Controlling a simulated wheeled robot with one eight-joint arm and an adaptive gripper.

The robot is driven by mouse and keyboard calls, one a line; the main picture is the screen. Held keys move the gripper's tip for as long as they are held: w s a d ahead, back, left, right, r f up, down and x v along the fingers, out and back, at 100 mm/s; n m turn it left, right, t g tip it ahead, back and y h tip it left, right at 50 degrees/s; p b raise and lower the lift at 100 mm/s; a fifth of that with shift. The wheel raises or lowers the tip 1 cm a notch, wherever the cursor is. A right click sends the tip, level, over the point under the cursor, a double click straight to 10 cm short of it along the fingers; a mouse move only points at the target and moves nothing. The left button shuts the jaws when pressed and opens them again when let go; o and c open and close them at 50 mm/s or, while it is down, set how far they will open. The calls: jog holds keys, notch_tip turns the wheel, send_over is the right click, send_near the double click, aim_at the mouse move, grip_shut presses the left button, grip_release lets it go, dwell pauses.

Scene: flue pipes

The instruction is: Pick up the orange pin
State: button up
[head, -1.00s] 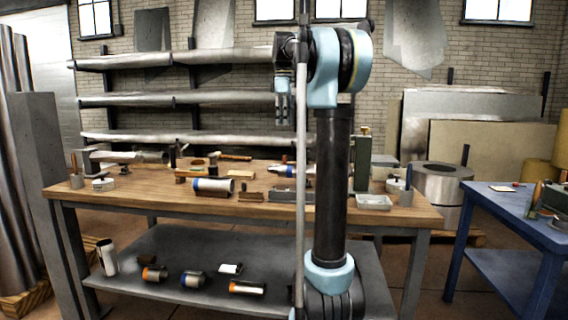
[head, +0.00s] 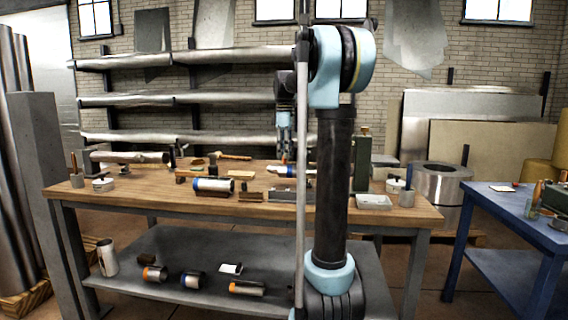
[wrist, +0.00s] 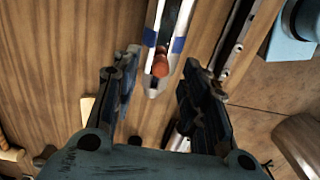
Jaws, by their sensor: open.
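In the wrist view, the orange pin (wrist: 160,64) shows as a small reddish-orange rounded piece. It lies in or on a pale narrow holder (wrist: 154,88) with blue bands; I cannot tell how deep it sits. My gripper (wrist: 159,57) is open, with one dark finger on each side of the pin in the picture. The fingers do not appear to touch it.
A blue-banded cylinder (head: 213,185) lies on the bench left of my gripper. Pipe racks (head: 190,99) stand behind. A blue table (head: 505,212) is at the right. The bench's front left is fairly clear.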

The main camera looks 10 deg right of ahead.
aim_at(285, 160)
jog(key=shift+f, duration=1.4)
grip_shut()
jog(key=shift+r, duration=0.15)
